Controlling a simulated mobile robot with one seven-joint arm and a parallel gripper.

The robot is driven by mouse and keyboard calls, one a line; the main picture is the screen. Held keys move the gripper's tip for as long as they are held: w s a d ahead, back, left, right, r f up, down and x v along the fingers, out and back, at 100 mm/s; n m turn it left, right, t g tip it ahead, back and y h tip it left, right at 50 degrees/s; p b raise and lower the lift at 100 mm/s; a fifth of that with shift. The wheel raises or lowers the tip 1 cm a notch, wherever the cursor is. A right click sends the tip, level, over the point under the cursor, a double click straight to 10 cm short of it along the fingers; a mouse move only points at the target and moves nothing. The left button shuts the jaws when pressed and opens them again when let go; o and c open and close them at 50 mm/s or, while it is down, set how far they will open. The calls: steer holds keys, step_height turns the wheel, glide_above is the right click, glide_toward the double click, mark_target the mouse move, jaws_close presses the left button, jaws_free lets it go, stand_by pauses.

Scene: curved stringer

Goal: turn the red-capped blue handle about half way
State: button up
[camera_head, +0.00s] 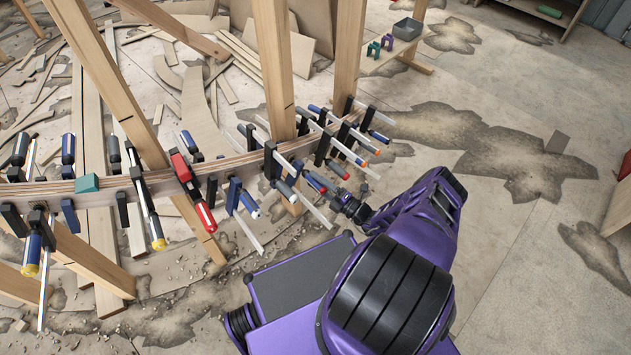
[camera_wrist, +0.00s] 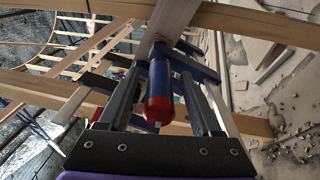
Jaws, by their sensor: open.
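The blue handle with a red cap (camera_head: 315,182) belongs to one of the clamps along the curved wooden stringer (camera_head: 240,162). In the wrist view the same handle (camera_wrist: 160,88) points toward the camera, its red cap nearest. My gripper (camera_wrist: 159,78) is open, with one finger on each side of the handle. Gaps show between the handle and both fingers, so it does not look gripped. In the head view my gripper (camera_head: 338,196) is small and dark, close to the red cap; its fingers are hard to make out there.
Several other clamps with bars and handles crowd both sides, including a red clamp (camera_head: 190,185) to the left. Upright wooden posts (camera_head: 272,70) stand behind. A teal block (camera_head: 87,184) sits on the stringer. Floor at right is mostly clear.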

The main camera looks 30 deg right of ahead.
steer(key=v, duration=0.7)
steer(key=shift+s+d, duration=0.1)
steer(key=shift+s, duration=0.05)
